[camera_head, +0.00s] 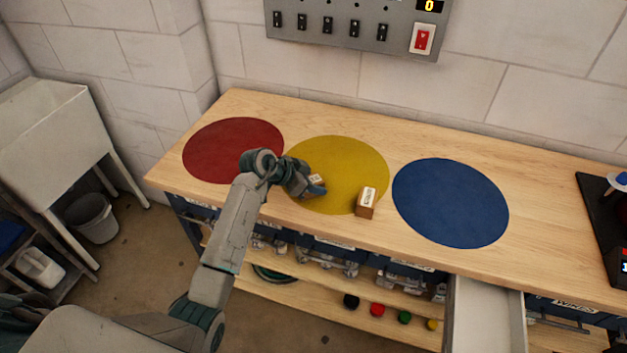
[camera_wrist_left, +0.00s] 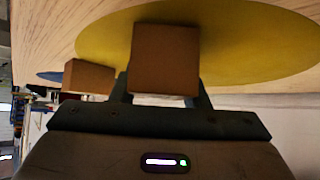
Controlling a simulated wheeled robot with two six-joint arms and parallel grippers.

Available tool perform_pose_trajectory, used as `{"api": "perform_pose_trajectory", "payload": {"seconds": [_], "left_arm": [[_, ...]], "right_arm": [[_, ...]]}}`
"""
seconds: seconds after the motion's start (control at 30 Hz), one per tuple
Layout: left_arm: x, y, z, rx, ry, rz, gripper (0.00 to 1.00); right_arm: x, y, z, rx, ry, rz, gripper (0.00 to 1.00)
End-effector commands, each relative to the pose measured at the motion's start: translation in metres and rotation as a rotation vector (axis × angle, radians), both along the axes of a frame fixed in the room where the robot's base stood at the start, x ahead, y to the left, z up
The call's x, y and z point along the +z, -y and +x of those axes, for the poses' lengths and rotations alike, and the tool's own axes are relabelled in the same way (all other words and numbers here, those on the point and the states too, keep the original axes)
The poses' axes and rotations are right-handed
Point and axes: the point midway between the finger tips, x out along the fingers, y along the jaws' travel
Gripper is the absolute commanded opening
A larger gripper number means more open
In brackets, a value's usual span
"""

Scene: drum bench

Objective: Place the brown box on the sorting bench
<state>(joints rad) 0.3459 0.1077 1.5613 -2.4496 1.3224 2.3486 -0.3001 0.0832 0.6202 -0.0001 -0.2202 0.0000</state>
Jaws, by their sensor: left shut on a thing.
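My left gripper (camera_head: 314,187) is shut on a small brown box (camera_wrist_left: 165,60) over the front part of the yellow circle. In the head view only the pale top of this box (camera_head: 317,179) shows past the fingers. I cannot tell whether it touches the surface. A second brown box (camera_head: 367,202) with a white label on top stands on the sorting bench (camera_head: 300,223), at the front right edge of the yellow circle. It also shows in the left wrist view (camera_wrist_left: 88,77), left of the held box. My right gripper is out of view.
The bench top bears a red circle (camera_head: 225,150), the yellow circle (camera_head: 350,165) and a blue circle (camera_head: 450,203); red and blue are clear. An open drawer (camera_head: 487,315) juts out in front. A dark device (camera_head: 605,215) stands at the right end. A switch panel (camera_head: 355,28) hangs behind.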

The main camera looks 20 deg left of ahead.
Motion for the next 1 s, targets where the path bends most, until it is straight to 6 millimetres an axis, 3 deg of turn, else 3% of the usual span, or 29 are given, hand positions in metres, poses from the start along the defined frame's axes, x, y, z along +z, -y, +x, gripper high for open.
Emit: {"api": "perform_pose_trajectory", "payload": {"seconds": [0.33, 0.37, 0.47, 0.77, 1.0], "left_arm": [[-0.004, 0.0, 0.0, 0.001, 0.0, -0.001, 0.17], [-0.005, 0.0, 0.0, 0.001, -0.001, 0.0, 0.43], [-0.005, 0.0, 0.0, 0.0, 0.001, -0.001, 0.63], [-0.003, 0.0, 0.0, 0.0, 0.002, 0.0, 0.63], [0.016, -0.016, -0.014, 0.0, 0.005, 0.004, 0.63]], "right_arm": [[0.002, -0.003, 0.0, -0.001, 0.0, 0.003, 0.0], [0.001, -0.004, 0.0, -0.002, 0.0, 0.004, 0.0], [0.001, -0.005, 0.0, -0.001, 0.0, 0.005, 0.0], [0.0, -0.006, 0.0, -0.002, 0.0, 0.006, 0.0], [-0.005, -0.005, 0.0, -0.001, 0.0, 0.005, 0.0]]}}
